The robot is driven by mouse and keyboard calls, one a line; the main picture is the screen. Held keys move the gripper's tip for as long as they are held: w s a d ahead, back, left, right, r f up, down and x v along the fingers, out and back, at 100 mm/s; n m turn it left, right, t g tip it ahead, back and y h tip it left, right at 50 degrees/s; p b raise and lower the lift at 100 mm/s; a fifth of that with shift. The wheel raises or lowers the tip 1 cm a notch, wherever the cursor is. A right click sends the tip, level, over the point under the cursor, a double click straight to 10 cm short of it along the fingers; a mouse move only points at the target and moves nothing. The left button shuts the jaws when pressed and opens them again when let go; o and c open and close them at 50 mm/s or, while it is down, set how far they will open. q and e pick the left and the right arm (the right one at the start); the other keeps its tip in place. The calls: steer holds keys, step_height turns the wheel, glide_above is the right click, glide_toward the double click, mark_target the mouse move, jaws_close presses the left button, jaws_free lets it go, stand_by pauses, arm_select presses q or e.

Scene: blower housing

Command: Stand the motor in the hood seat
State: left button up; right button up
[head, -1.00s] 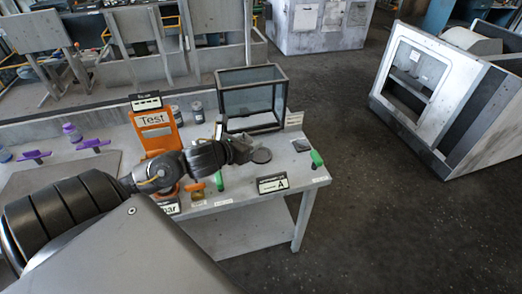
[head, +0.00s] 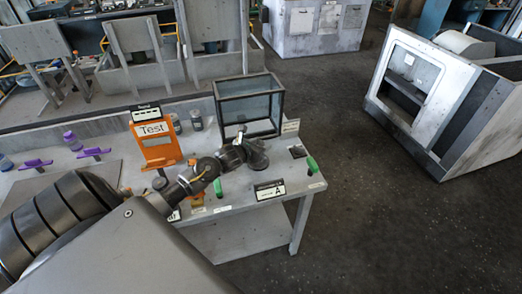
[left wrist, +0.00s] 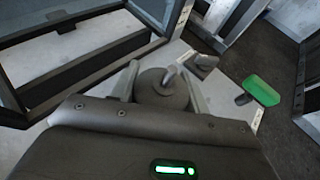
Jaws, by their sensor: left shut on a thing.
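The motor (left wrist: 158,88) is a dark grey round body with a short shaft on its face. My left gripper (left wrist: 165,90) is shut on it, one finger on each side. In the head view the left gripper (head: 246,150) is at the front right corner of the glass-sided hood (head: 248,106), with the motor (head: 258,158) at its end. The hood also shows in the left wrist view (left wrist: 75,57) to the left of the motor. The motor is outside the hood frame. I cannot make out the seat clearly. My right gripper is not in view.
An orange Test stand (head: 155,140) is left of the hood. Purple items (head: 95,152) stand further left.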

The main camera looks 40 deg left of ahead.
arm_select(q)
steer(key=shift+w+f, duration=0.2)
steer(key=shift+f, duration=1.45)
steer(key=shift+f, duration=0.2)
steer(key=o, duration=1.2)
steer(key=shift+s, duration=0.1)
